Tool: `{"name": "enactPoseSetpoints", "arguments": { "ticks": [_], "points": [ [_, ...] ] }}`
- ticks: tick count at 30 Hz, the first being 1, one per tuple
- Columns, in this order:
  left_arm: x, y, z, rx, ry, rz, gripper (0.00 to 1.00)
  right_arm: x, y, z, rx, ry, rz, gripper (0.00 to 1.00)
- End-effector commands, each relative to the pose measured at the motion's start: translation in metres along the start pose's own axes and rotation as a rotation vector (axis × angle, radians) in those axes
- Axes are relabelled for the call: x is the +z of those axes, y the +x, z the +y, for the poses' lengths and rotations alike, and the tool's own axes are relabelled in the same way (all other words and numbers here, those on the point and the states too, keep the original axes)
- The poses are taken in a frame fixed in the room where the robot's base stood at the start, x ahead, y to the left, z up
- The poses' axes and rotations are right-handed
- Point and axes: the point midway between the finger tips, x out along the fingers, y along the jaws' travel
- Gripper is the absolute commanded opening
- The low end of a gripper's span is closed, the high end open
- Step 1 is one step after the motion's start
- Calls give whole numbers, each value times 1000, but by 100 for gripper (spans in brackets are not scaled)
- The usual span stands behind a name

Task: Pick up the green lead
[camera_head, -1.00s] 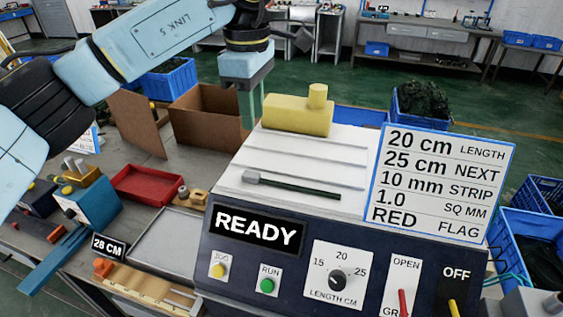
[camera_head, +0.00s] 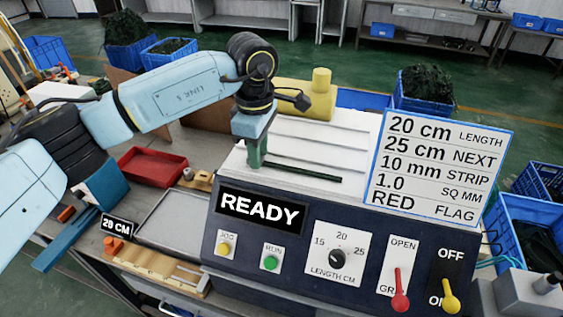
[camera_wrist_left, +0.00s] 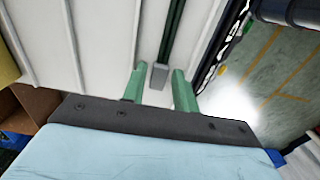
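The green lead (camera_head: 305,173) is a thin dark green strip lying along a ledge of the machine's white sloping top (camera_head: 315,135). In the left wrist view the lead (camera_wrist_left: 173,32) ends in a grey block (camera_wrist_left: 159,77). My left gripper (camera_head: 256,158) is down at this end of the lead and hides the block in the head view. In the left wrist view the green fingers of my left gripper (camera_wrist_left: 159,80) stand apart, one on each side of the grey block, with gaps showing. My right gripper is not in view.
A yellow block with a knob (camera_head: 305,98) sits at the top of the machine. A sign board (camera_head: 438,165) stands right of the slope. The front panel (camera_head: 290,240) has a READY display, buttons and levers. A red tray (camera_head: 153,166) and a grey tray (camera_head: 180,222) lie to the left.

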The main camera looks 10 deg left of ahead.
Motion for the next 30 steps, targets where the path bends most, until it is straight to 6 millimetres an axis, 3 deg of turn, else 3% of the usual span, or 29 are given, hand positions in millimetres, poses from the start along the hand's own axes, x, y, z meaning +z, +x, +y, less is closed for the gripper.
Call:
{"name": "enactPoseSetpoints", "arguments": {
  "ticks": [8,15,24,30],
  "points": [
    [0,4,0,0,1,0,29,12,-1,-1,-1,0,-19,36],
    [0,4,0,0,1,0,0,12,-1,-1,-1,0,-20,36],
    [0,0,0,2,1,0,0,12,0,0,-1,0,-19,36],
    [0,-31,1,6,2,-1,0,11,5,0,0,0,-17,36]
  ]
}}
